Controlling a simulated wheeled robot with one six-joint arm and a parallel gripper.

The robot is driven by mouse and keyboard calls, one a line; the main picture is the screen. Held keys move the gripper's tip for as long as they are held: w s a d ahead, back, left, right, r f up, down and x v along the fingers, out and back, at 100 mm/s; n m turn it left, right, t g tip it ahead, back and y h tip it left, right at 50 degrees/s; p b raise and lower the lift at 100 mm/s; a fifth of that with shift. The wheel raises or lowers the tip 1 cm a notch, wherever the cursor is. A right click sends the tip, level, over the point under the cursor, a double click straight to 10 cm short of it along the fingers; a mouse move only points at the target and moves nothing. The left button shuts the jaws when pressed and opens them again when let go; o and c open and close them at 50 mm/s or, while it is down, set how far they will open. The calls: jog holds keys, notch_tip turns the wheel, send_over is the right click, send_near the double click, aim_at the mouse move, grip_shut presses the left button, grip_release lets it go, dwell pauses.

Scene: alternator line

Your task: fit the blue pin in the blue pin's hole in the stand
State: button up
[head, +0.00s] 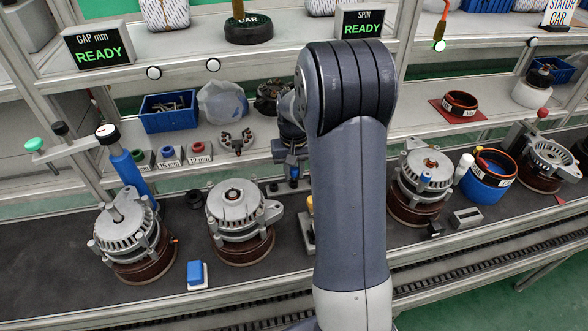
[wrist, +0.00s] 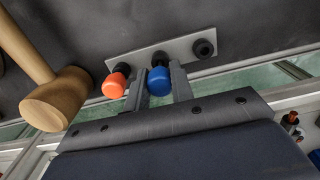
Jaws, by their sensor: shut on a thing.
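The blue pin (wrist: 159,82) has a round blue head and sits between the two fingers of my gripper (wrist: 160,86) in the wrist view. My gripper is shut on it. The stand (wrist: 172,54) is a grey plate with black round sockets. The blue pin's lower end is at the middle socket, but whether it is seated in the hole or just in front of it cannot be told. An orange pin (wrist: 114,85) stands at the stand's left socket, close beside the left finger. The right socket (wrist: 204,48) is empty. In the head view my arm hides most of this area.
A wooden mallet (wrist: 58,96) lies left of the stand. In the head view, alternators stand on the bench on both sides of my arm, including one at the left (head: 232,206) and one at the right (head: 426,172). A blue block (head: 197,274) lies near the front edge.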

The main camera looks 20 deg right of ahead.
jog(key=shift+f+b, duration=0.45)
jog(key=shift+f, duration=0.35)
jog(key=o, duration=1)
jog(key=shift+o, duration=0.2)
jog(key=shift+r, duration=0.1)
notch_tip(320, 180, up, 11)
jog(key=shift+f, duration=0.15)
jog(key=shift+f, duration=0.1)
notch_tip(320, 180, down, 11)
jog(key=shift+r, duration=0.1)
jog(key=shift+r+p, duration=0.3)
jog(key=shift+r, duration=0.2)
